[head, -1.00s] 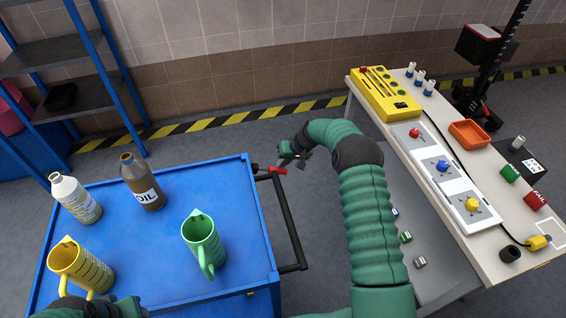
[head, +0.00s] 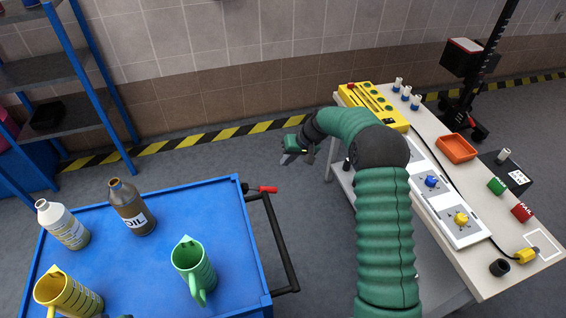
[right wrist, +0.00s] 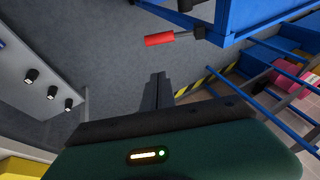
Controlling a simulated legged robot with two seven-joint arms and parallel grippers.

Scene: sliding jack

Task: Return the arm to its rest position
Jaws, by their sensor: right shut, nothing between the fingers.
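My right arm (head: 385,235) is green and reaches forward from the bottom of the head view, between the blue cart and the workbench. My right gripper (head: 287,158) is shut and empty, in the air past the cart's right side. It shows in the right wrist view (right wrist: 157,80) with its fingers together over bare floor. A red-handled lever (head: 267,189) sits at the cart's far right corner, apart from the gripper; it also shows in the right wrist view (right wrist: 160,40). My left gripper cannot be made out at the lower left edge of the head view.
The blue cart (head: 225,225) carries a white bottle (head: 63,226), an oil bottle (head: 132,208), a green jug (head: 195,268) and a yellow jug (head: 68,294). The workbench (head: 470,180) at right holds a yellow box (head: 372,103) and an orange tray (head: 456,148). Floor between them is free.

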